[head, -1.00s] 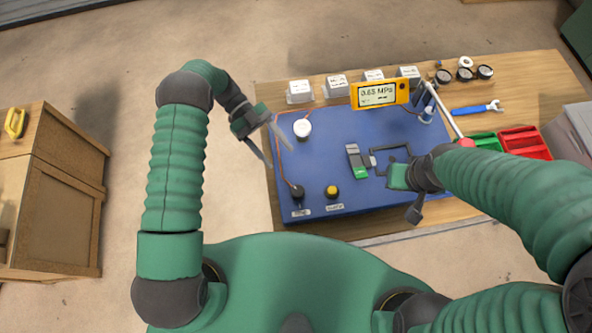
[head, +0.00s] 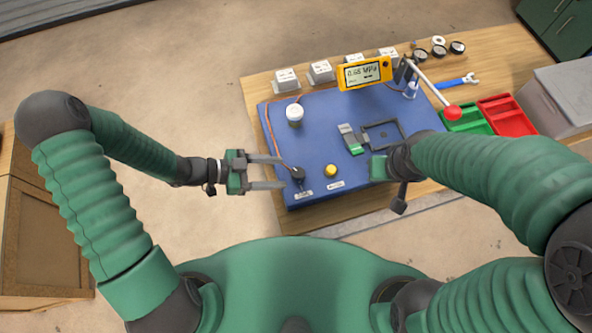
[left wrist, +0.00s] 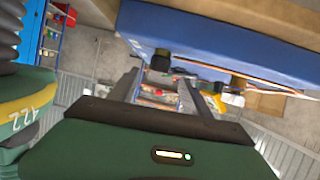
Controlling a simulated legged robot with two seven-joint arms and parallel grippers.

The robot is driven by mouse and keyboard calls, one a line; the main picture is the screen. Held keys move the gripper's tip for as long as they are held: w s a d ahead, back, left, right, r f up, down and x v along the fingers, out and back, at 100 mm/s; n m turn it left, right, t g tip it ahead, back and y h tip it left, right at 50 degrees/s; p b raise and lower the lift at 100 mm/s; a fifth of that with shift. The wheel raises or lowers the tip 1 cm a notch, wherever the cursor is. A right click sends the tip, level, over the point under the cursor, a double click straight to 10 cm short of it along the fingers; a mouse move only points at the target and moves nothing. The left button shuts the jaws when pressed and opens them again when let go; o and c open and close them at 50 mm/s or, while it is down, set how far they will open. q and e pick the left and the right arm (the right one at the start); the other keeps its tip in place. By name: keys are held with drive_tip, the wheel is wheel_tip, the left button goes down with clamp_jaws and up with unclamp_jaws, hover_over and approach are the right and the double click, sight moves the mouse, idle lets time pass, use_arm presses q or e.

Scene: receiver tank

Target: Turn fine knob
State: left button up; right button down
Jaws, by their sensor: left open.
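A black knob (head: 297,174) stands near the left front of the blue board (head: 312,118). A yellow knob (head: 331,171) stands to its right; each has a small label in front, too small to read, so I cannot tell which is the fine knob. My left gripper (head: 284,172) is open and empty at the board's left edge. Its two fingers point right, with the tips just short of the black knob. In the left wrist view the black knob (left wrist: 161,60) shows beyond the fingers, near the board (left wrist: 210,40). My right gripper (head: 378,168) is over the board's right front; its fingers are not clear.
A yellow pressure display (head: 363,74) stands at the board's back, its figures blurred. A white round part (head: 294,113) with an orange wire is at the left. A red-ended lever (head: 432,88), a green tray (head: 466,121) and a red tray (head: 507,117) lie right.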

sight(297, 172)
use_arm(q)
drive_tip(key=x, duration=0.3)
drive_tip(key=shift+d+f, duration=0.25)
drive_tip(key=shift+d, duration=0.05)
drive_tip(key=x, duration=0.4)
drive_tip(key=shift+r, duration=0.35)
drive_tip(key=shift+d, duration=0.15)
drive_tip(key=shift+a, duration=0.25)
drive_tip(key=shift+c, duration=0.7)
drive_tip(key=shift+a, duration=0.45)
drive_tip(key=c, duration=0.5)
drive_tip(key=shift+a, duration=0.1)
drive_tip(key=shift+c, duration=2.4)
drive_tip(key=shift+d+r, duration=0.1)
drive_tip(key=shift+d, duration=0.2)
clamp_jaws()
use_arm(e)
drive_tip(key=shift+s+d, duration=0.1)
drive_tip(key=shift+d, duration=0.05)
